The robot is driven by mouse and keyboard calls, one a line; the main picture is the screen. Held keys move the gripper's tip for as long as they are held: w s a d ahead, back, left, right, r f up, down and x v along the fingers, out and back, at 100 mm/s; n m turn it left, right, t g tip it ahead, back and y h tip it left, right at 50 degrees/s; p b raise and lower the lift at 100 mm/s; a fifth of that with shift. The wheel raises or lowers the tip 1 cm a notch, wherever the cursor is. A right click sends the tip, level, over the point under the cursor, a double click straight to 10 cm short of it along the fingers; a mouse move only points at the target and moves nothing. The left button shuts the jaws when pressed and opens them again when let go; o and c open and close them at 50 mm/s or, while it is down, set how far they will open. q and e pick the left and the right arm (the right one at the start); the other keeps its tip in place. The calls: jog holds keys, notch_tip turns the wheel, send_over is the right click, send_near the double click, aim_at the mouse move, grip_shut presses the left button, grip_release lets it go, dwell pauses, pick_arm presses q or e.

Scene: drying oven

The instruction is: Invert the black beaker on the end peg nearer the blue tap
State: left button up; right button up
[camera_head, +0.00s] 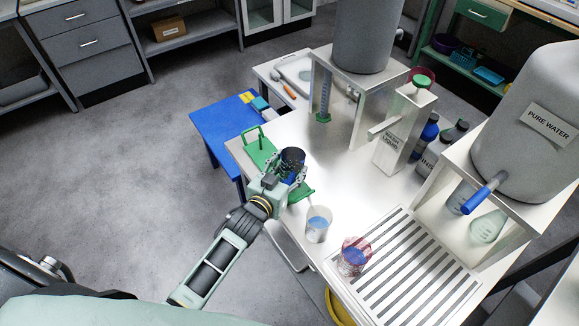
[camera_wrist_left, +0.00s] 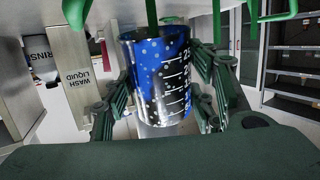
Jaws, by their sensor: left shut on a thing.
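My left gripper (camera_head: 290,170) is shut around the black beaker (camera_head: 291,157), over the left edge of the white table. The beaker looks dark in the head view and dark blue with pale specks and white graduation marks in the left wrist view (camera_wrist_left: 157,75). The left gripper's fingers (camera_wrist_left: 160,95) lie on both sides of it. A green rack (camera_head: 258,150) stands at the table edge; the gripper and beaker hide its middle, and its nearer end (camera_head: 301,193) shows. A green peg (camera_wrist_left: 152,20) shows close to the beaker. The blue tap (camera_head: 484,193) is at the right.
A clear beaker with blue liquid (camera_head: 318,224) and a reddish beaker (camera_head: 353,256) stand close to the gripper. A slatted drain (camera_head: 405,275) lies at the right. A wash liquid dispenser (camera_head: 404,130) stands behind. A blue side table (camera_head: 222,130) is at the left.

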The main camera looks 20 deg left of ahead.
aim_at(286, 182)
pick_arm(q)
jog(key=shift+f+b, duration=1.25)
jog(key=shift+f, duration=0.7)
jog(key=shift+f, duration=0.4)
jog(key=o, duration=1.4)
jog(key=shift+c, duration=0.2)
jog(key=shift+s, duration=0.1)
jog(key=v, duration=1.1)
jog(key=shift+s, duration=0.4)
